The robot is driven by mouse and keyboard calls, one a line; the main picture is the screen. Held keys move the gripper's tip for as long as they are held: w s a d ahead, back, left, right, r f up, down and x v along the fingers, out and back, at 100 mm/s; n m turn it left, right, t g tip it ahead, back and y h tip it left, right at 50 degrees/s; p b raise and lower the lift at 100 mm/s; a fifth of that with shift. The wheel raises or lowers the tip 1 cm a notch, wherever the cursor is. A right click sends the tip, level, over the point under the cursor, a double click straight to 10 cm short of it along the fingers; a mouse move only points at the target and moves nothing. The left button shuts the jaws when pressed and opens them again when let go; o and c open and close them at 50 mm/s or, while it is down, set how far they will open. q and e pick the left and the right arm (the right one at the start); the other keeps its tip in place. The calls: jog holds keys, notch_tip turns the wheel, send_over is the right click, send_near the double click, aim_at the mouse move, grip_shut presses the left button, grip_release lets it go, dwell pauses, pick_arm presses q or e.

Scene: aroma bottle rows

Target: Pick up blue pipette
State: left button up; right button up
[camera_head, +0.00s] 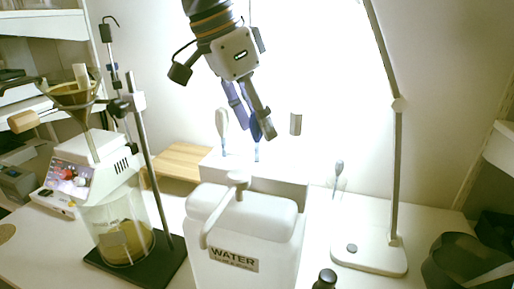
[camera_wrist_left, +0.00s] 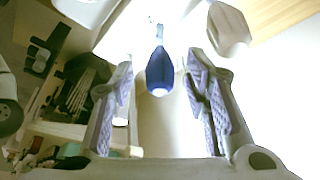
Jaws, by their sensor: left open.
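The blue pipette (camera_head: 256,128) stands upright in a white holder behind the water container, its blue bulb on top and its pale tip below. In the left wrist view its bulb (camera_wrist_left: 160,72) lies between my two fingers, with clear space on both sides. My left gripper (camera_head: 252,120) comes down from above, open and empty, its fingers around the bulb's level. In the head view one finger partly hides the bulb. The left wrist view also shows the open fingers (camera_wrist_left: 160,98). My right gripper is not in view.
A white pipette (camera_head: 222,124) stands just left of the blue one. A white WATER container (camera_head: 255,225) is in front. A grey-topped pipette (camera_head: 339,166) and a lamp (camera_head: 397,160) stand to the right. A stand with a glass vessel (camera_head: 118,232) is at the left.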

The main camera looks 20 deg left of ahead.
pick_arm(q)
jog(key=c, duration=0.8)
jog(key=shift+o, duration=0.2)
jog(key=shift+r, duration=0.1)
notch_tip(320, 180, up, 10)
jog(key=shift+f, duration=0.1)
